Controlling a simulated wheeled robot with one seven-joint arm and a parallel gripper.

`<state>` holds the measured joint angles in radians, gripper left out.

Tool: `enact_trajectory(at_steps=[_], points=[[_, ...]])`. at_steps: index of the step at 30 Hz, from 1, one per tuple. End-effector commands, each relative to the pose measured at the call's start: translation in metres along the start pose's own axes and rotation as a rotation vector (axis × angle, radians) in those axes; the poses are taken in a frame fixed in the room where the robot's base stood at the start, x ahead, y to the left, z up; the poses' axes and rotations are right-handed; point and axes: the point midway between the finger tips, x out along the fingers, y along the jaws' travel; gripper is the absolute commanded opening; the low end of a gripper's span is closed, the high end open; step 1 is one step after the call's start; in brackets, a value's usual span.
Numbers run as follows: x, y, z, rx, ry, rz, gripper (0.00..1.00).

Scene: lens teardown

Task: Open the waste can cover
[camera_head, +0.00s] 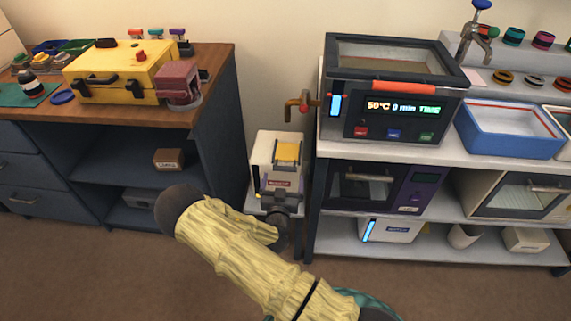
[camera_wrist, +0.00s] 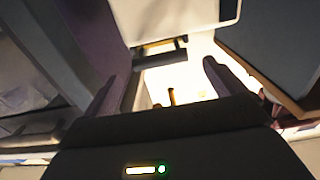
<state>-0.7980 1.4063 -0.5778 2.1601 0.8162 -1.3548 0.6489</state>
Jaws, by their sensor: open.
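The waste can (camera_head: 262,152) is a white box standing low in the gap between the blue cabinet and the grey shelf unit. A yellow flap-like part (camera_head: 287,152) shows at its upper front. My gripper (camera_head: 281,180) is in front of the can and hides much of its lower front. In the wrist view my gripper (camera_wrist: 165,80) is open, with its two fingers apart and nothing held between them. A pale panel (camera_wrist: 175,15) with a dark bar (camera_wrist: 160,57) lies beyond the fingertips; I cannot tell whether it belongs to the cover.
The blue cabinet (camera_head: 215,125) stands close on the left. The shelf unit (camera_head: 317,200) stands close on the right, with a heated bath (camera_head: 390,126) on top. A brass tap (camera_head: 301,106) juts out above the gap. Brown floor (camera_head: 90,270) is clear at left.

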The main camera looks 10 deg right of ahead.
Motion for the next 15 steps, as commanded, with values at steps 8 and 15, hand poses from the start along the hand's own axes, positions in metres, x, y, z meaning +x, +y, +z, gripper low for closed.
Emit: enact_trajectory(at_steps=[8,15], points=[[0.05,0.0,0.001,0.001,0.002,0.0,0.95],[0.079,0.0,0.001,0.0,0.001,0.0,0.95]])
